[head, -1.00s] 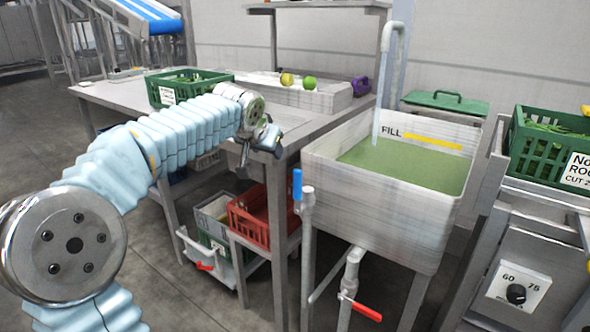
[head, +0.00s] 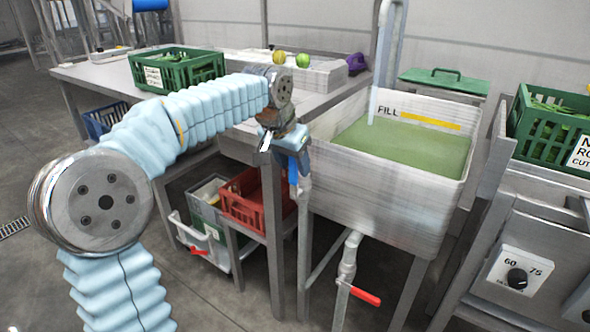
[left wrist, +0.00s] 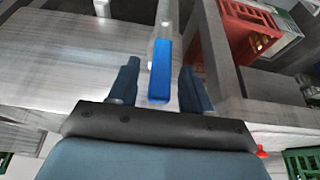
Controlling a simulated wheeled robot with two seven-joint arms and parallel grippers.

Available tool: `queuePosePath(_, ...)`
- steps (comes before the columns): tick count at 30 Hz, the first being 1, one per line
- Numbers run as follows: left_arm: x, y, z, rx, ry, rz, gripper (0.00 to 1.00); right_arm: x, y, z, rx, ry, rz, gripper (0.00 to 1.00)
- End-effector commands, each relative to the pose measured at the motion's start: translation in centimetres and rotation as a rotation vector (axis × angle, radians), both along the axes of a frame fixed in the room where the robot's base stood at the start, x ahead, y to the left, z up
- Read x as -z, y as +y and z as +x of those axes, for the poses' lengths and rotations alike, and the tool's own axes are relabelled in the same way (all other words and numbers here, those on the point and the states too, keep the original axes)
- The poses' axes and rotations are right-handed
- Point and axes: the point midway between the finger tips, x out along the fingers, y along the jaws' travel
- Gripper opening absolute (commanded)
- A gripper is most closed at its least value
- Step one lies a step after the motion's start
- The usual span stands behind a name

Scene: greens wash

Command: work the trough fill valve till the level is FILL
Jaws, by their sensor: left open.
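The trough (head: 385,215) holds greenish water (head: 410,148). Its surface lies a little below the yellow line (head: 430,121) beside the word FILL. A pale stream falls from the spout pipe (head: 385,45) into it. A blue valve handle (head: 293,172) stands on a pipe at the trough's left front corner, partly hidden by my gripper. My left gripper (head: 291,157) is open at that handle. In the left wrist view, the blue handle (left wrist: 159,70) lies between the two fingers (left wrist: 157,78), with gaps on both sides. My right gripper is out of view.
A red-handled valve (head: 363,294) sits on the pipe below the trough. The steel table (head: 110,72) with a green crate (head: 178,70) stands left. A red crate (head: 258,205) is below. A dial panel (head: 517,275) is at right.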

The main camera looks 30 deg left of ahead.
Motion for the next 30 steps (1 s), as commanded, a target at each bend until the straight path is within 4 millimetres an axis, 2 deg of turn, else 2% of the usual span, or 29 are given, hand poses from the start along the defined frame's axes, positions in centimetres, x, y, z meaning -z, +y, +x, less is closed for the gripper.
queuePosePath(6, 2.0, 0.0, 0.8, 0.0, 0.001, 0.0, 0.49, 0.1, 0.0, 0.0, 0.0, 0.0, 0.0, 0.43)
queuePosePath(15, 2.1, 0.0, 0.9, 0.0, -0.001, 0.001, 0.49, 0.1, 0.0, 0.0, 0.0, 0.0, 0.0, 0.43)
queuePosePath(24, 2.1, 0.0, 0.9, 0.0, -0.001, 0.001, 0.03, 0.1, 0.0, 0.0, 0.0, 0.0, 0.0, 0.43)
queuePosePath(25, 2.1, 0.0, 0.9, 0.0, -0.001, 0.001, 0.0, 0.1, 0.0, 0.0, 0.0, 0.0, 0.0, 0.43)
queuePosePath(30, 2.1, 0.0, 0.9, 0.0, -0.001, 0.001, 0.0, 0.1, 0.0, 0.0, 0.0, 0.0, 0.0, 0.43)
